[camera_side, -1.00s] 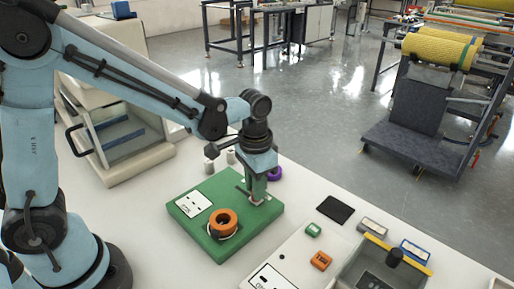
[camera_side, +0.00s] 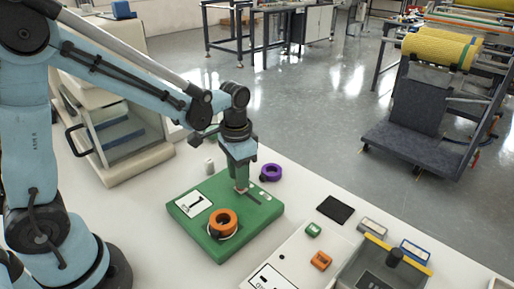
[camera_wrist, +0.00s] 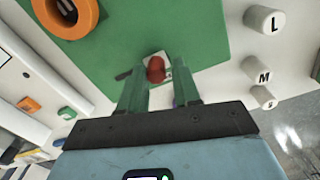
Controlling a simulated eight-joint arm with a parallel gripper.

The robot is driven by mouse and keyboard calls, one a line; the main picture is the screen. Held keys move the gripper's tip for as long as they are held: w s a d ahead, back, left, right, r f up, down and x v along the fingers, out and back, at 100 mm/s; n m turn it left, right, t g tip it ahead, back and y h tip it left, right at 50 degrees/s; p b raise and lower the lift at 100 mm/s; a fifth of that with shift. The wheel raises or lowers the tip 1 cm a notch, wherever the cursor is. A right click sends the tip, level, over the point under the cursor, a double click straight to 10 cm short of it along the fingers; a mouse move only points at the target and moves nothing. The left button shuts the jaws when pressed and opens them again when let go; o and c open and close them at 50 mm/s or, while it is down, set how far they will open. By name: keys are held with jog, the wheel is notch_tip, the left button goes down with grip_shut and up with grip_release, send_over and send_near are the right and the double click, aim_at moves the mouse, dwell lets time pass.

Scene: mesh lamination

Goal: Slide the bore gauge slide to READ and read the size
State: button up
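The bore gauge is a green block (camera_side: 262,217) on the white bench. An orange ring (camera_side: 223,223) sits on its front part and also shows in the wrist view (camera_wrist: 66,14). A white window plate (camera_side: 194,205) on its left shows a dark mark, too small to read. The red slide knob (camera_wrist: 155,68) is between the fingertips of my gripper (camera_wrist: 161,72). A dark slot shows beside it. In the side view my gripper (camera_side: 241,188) is down at the block's back edge. Whether the fingers press on both sides of the knob is unclear.
White cylinders marked L (camera_wrist: 264,19) and M (camera_wrist: 257,69) stand beside the block. A purple ring (camera_side: 270,172) lies behind it. To the right are a green piece (camera_side: 313,229), an orange piece (camera_side: 320,260) and a grey bin with a yellow edge (camera_side: 400,256).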

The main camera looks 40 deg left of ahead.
jog(key=o, duration=0.3)
jog(key=shift+o, duration=0.2)
notch_tip(320, 180, up, 12)
dwell(0.6)
jog(key=s+a+f+n+t, duration=0.1)
jog(key=s+f+n+t, duration=0.2)
jog(key=s+t, duration=0.4)
jog(key=shift+s+a, duration=0.35)
jog(key=shift+a, duration=0.05)
